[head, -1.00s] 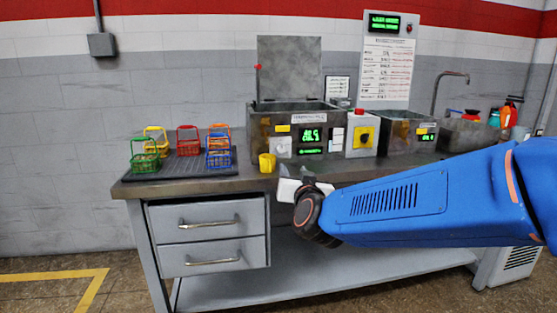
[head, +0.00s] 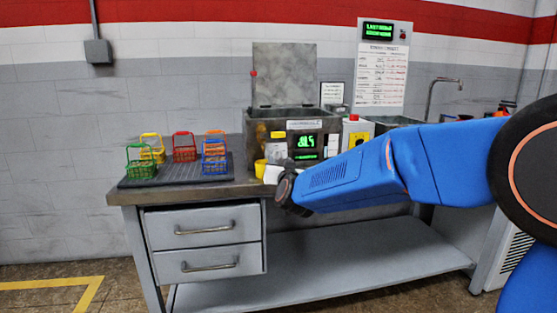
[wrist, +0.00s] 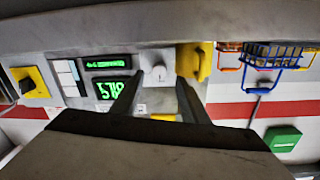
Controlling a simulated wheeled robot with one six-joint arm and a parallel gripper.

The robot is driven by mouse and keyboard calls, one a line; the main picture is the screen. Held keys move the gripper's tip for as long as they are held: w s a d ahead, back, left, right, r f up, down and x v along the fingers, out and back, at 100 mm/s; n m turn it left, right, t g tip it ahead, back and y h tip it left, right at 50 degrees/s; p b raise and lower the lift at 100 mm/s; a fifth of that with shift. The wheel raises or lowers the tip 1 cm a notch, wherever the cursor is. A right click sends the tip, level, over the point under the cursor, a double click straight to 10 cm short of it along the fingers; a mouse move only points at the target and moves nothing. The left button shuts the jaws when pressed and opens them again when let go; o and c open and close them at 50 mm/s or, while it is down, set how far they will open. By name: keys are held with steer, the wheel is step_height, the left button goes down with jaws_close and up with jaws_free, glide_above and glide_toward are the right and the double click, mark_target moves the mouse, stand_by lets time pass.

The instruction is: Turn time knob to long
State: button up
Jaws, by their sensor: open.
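A pale round knob (wrist: 157,72) sits on a light plate on the furnace front in the wrist view. In the head view the knob plate (head: 278,149) shows left of the green display. No knob label is legible, so I cannot tell its setting. My gripper (wrist: 159,82) is open, its fingers on either side of the knob in the picture. I cannot tell if they touch it. In the head view my gripper (head: 272,174) is just below the knob plate, at the bench front. A second, dark knob on a yellow panel (wrist: 38,80) shows at the left of the wrist view.
The furnace (head: 262,126) has its lid (head: 285,73) raised. Several coloured wire baskets stand on a dark mat (head: 178,177) at left. Green displays (wrist: 108,90) are beside the knob.

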mark_target(277, 156)
steer(key=shift+x, duration=1.95)
steer(key=shift+d, duration=0.1)
jaws_close()
steer(key=shift+m, duration=0.3)
steer(key=m, duration=1.2)
steer(key=shift+m+g, duration=0.3)
steer(key=shift+m, duration=0.1)
